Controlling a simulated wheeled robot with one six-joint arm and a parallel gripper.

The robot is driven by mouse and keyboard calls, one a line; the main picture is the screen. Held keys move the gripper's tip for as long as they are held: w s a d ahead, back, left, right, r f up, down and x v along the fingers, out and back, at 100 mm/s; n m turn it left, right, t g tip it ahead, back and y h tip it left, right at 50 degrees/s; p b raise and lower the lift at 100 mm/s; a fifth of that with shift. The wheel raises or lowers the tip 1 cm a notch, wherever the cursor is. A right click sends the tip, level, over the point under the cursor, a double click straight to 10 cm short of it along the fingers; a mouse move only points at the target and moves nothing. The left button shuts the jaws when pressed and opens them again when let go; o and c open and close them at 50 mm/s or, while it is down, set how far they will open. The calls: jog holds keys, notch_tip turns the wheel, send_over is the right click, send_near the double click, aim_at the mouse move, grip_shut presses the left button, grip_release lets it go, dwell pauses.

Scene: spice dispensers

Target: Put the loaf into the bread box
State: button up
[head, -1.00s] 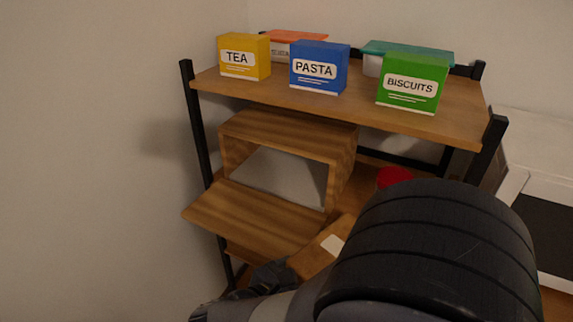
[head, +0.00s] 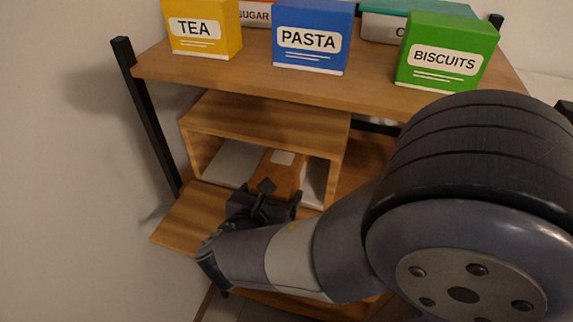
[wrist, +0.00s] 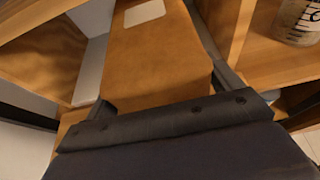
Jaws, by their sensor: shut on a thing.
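The loaf (head: 281,172) is a brown block with a pale label on top. My gripper (head: 266,197) is shut on its near end. The far part of the loaf is inside the opening of the wooden bread box (head: 262,121), whose flap is folded down at the front. The box stands on the shelf below the labelled boxes. In the wrist view the loaf (wrist: 150,50) points away from my gripper (wrist: 160,104), between the box's side walls. Whether the loaf touches the box floor I cannot tell.
Tea (head: 203,28), pasta (head: 311,38) and biscuits (head: 446,52) boxes stand on the shelf above, with a sugar container behind. A light jar (wrist: 298,22) stands right of the bread box in the wrist view. A plain wall is at the left.

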aim_at(288, 157)
jog(key=w+d, duration=0.1)
jog(key=w, duration=0.2)
jog(key=w+d, duration=0.2)
jog(key=w, duration=0.2)
jog(key=w+d, duration=0.1)
jog(key=w, duration=0.2)
jog(key=shift+w+d, duration=0.2)
notch_tip(288, 157, down, 4)
jog(key=shift+r+b, duration=0.25)
jog(key=shift+b, duration=0.25)
jog(key=shift+c, duration=0.7)
jog(key=o, duration=1.3)
jog(key=p+v, duration=0.1)
jog(key=v, duration=0.9)
jog(key=shift+a, duration=0.15)
jog(key=shift+p+v, duration=0.35)
jog(key=shift+v, duration=0.6)
